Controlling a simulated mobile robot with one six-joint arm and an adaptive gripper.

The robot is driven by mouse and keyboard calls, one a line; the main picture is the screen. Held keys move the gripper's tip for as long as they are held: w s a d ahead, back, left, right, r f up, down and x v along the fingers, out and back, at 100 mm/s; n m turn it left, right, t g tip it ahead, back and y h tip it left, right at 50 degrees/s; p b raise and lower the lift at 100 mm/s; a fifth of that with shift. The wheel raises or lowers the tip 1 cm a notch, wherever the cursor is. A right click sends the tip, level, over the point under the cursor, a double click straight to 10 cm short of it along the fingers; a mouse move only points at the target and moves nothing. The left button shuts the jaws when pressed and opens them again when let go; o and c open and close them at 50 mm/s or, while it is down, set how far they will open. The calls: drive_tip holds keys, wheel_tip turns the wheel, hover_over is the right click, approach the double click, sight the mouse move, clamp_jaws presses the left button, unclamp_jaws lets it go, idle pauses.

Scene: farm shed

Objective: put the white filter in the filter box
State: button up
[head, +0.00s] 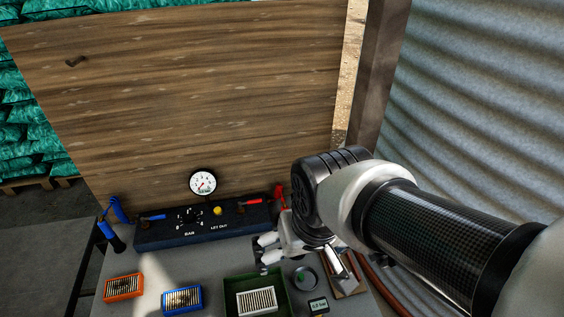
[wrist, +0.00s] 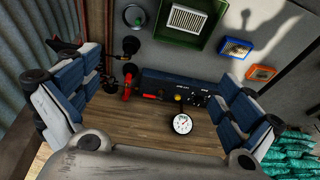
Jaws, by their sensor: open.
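The white filter (head: 257,301), a pale block with dark pleat lines, lies inside a green open-topped box (head: 229,297) near the front of the grey table. In the wrist view the white filter (wrist: 190,19) and the green box (wrist: 158,31) show at the top, with the box walls around the filter. I see no label on the box. My gripper (head: 264,248) is behind the green box in the head view, near the dark panel. In the wrist view my gripper (wrist: 155,97) is open, its fingers wide apart with nothing between them.
An orange-framed filter (head: 124,288) and a blue-framed filter (head: 182,299) lie left of the box. A dark panel (head: 165,235) with a round gauge (head: 203,183) stands behind, before a wooden board (head: 190,90).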

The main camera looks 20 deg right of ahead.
drive_tip(key=s+d+r+t, duration=0.1)
drive_tip(key=s+d+r, duration=0.1)
drive_tip(key=s, duration=0.4)
drive_tip(key=shift+s+d+r, duration=0.15)
drive_tip(key=shift+d+r, duration=0.05)
drive_tip(key=shift+r, duration=0.7)
idle(0.3)
